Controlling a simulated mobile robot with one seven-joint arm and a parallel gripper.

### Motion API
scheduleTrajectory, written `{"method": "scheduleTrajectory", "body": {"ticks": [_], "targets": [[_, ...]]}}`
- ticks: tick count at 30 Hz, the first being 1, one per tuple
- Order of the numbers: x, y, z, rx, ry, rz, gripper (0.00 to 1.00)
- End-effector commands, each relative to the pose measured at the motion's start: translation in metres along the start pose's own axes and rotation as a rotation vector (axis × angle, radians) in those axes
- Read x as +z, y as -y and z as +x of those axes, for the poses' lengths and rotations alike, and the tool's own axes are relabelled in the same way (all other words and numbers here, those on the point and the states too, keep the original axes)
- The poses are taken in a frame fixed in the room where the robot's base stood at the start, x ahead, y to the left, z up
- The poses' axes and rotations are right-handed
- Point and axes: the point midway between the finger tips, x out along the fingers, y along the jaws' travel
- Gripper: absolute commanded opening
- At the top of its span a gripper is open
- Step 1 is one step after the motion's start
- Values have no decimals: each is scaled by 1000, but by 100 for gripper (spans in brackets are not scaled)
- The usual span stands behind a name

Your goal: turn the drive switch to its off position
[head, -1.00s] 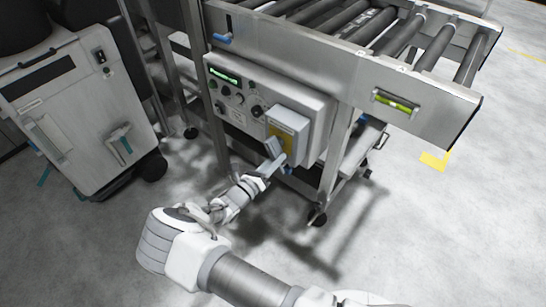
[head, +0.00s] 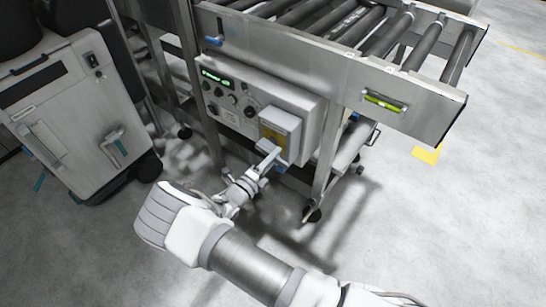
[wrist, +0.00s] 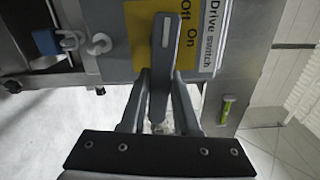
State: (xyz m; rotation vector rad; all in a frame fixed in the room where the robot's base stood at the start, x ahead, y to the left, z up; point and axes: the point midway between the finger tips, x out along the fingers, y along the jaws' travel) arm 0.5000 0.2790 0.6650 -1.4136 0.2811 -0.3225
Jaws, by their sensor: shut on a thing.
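The drive switch is a grey lever with a white mark (wrist: 165,45) on a yellow plate (wrist: 140,30) lettered "Off" and "On". A "Drive switch" label (wrist: 213,40) is beside it. In the wrist view my gripper (wrist: 163,98) has one finger on each side of the lever's near end and is shut on it. The lever runs lengthwise between the fingers, and its marked end lies over the plate. In the head view my gripper (head: 267,160) is at the lower edge of the yellow plate (head: 277,133); it hides part of the lever there.
The switch box is on a control panel (head: 217,100) with a green display and several knobs, under a roller conveyor (head: 340,65). A conveyor leg (head: 322,180) stands just right of the box. A white cabinet (head: 70,120) is at left. Open floor lies at right.

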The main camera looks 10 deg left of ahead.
Motion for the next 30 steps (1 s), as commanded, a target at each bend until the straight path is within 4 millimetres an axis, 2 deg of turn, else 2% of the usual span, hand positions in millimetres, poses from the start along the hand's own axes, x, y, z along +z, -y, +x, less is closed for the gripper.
{"method": "scheduleTrajectory", "body": {"ticks": [9, 26, 27, 30], "targets": [[0, 4, -1, 2, 0, -128, 0], [0, 6, -1, 1, 1, -156, 0], [0, 6, -1, 1, 1, -156, 35], [0, 6, -1, 1, 1, -155, 53]]}}
